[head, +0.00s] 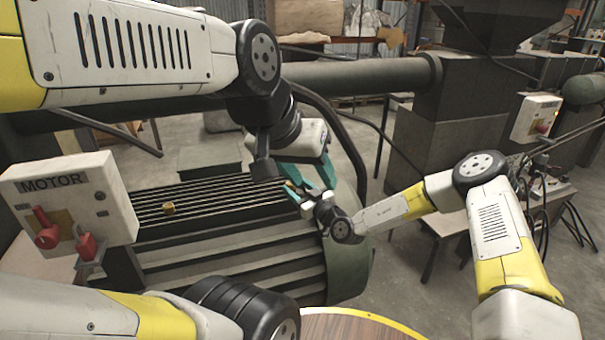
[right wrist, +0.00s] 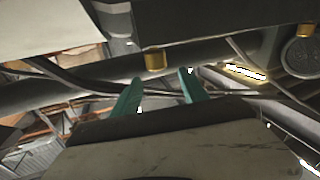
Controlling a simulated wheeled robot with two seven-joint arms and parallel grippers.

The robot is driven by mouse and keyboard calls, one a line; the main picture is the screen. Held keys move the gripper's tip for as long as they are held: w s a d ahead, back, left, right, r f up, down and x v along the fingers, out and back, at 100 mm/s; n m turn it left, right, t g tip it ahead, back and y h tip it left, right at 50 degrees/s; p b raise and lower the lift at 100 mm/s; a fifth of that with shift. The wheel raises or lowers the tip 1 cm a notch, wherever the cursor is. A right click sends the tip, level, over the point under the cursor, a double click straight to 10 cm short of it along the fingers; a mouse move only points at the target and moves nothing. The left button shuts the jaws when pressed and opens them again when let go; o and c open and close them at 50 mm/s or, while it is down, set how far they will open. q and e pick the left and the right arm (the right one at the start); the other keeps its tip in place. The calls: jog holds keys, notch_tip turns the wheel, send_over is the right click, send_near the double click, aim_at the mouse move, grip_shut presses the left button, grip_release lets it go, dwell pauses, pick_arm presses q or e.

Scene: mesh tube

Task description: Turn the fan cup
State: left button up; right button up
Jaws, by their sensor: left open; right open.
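A large finned motor (head: 225,262) lies below my arms in the head view, with a rounded dark green end cover (head: 352,262) at its right. I cannot tell for sure which part is the fan cup. My left gripper (head: 308,182) is open, teal fingers pointing down near the top of that end. My right gripper (head: 294,196) comes in low from the right, close to the left one, its fingers partly hidden. In the right wrist view its two teal fingers (right wrist: 160,85) stand apart with nothing between them. A small brass cylinder (right wrist: 155,60) shows beyond the fingertips.
A grey MOTOR switch box (head: 72,200) with red handles stands at the left. A small brass piece (head: 168,208) sits on the fins. A thick pipe (head: 355,77) and a black hose (head: 335,125) run behind. A round wooden top (head: 355,326) shows at the bottom.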

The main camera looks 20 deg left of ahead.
aim_at(287, 182)
jog(key=shift+w+f+m+h, duration=0.2)
jog(key=shift+f+m+h, duration=0.1)
jog(key=shift+f+m, duration=0.3)
jog(key=shift+w+a+f, duration=0.1)
jog(key=shift+w+a, duration=0.1)
jog(key=shift+a, duration=0.1)
jog(key=x, duration=0.7)
jog(key=shift+c, duration=0.4)
grip_shut()
